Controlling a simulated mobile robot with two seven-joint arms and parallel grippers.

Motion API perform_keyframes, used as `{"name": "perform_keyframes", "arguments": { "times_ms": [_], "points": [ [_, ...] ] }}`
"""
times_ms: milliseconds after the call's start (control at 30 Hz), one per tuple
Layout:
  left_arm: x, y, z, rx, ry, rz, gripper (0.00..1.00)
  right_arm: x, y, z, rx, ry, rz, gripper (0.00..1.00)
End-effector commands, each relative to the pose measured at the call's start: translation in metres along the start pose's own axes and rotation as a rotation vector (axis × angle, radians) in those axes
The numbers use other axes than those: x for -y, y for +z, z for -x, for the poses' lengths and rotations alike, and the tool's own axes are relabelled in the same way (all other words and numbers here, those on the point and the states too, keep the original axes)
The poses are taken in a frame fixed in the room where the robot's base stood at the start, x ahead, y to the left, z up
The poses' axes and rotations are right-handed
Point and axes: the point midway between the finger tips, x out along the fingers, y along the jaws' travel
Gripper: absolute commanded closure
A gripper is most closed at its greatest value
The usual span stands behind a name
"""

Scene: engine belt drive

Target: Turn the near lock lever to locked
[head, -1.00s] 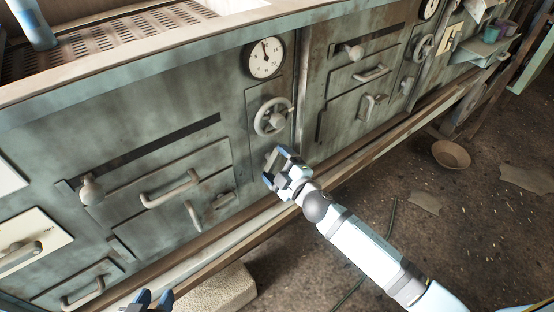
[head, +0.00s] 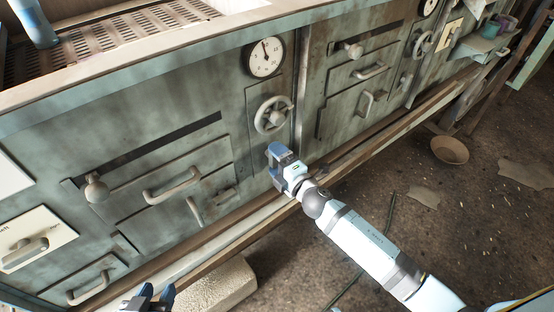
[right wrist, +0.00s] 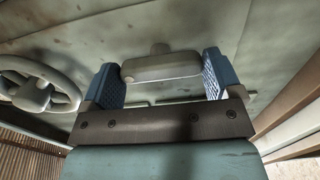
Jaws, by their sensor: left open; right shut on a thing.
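The near lock lever is a pale grey bar on a short stem, seen in the right wrist view (right wrist: 162,67) on the grey-green front panel. My right gripper (right wrist: 162,78) has one blue finger at each end of the bar and is shut on it. In the head view the right gripper (head: 274,160) is at the panel below the handwheel (head: 272,115), and its fingers mostly hide the lever. My left gripper (head: 150,296) is open and empty at the bottom edge, apart from the panel.
A round dial (head: 264,57) is above the handwheel. A drawer handle (head: 172,186) and a knob (head: 96,188) stick out to the left. A wooden rail (head: 230,222) runs along the bottom.

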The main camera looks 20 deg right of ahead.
Motion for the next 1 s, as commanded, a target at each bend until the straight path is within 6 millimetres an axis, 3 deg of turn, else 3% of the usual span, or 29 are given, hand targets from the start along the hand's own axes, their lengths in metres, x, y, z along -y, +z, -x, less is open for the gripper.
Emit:
{"name": "perform_keyframes", "arguments": {
  "times_ms": [400, 433, 467, 767, 1000],
  "points": [
    [0.000, 0.000, 0.000, 0.000, 0.000, 0.000, 0.57, 0.000, -0.001, 0.000, -0.001, 0.000, 0.005, 0.39],
    [0.000, 0.000, 0.000, 0.000, 0.000, 0.000, 0.57, 0.000, -0.001, 0.000, -0.001, 0.000, 0.005, 0.08],
    [0.000, 0.000, 0.000, 0.000, 0.000, 0.000, 0.57, 0.000, -0.001, 0.000, -0.001, 0.000, 0.005, 0.01],
    [0.000, 0.000, 0.000, 0.001, 0.000, 0.000, 0.57, 0.000, -0.001, 0.004, -0.001, -0.001, 0.004, 0.00],
    [0.000, -0.001, 0.001, 0.003, -0.001, -0.001, 0.57, 0.001, -0.001, 0.042, 0.000, -0.003, 0.003, 0.00]
  ]
}}
